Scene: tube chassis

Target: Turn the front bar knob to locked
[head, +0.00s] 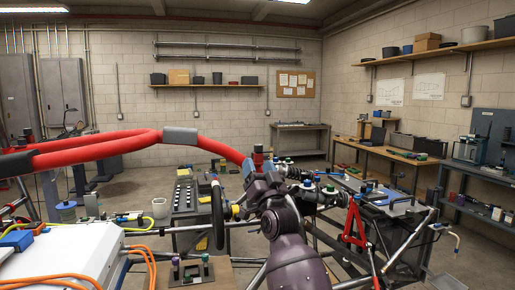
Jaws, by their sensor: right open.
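My right gripper (262,176) reaches away from me at the middle of the view, at the end of my dark arm. It is open. A small red and black cylinder (258,153) stands just beyond its fingertips; it may be the front bar knob, but its markings and setting are too small to read. I cannot tell whether the fingers touch it. A red padded bar (205,143) of the chassis runs from the left edge to the gripper, and its end there is partly hidden. My left gripper is not in view.
A black steering wheel (217,214) stands left of my right arm. A white box (55,262) with orange cables fills the lower left. A red stand (354,222) and chassis tubes lie right. Workbenches line the back and right walls.

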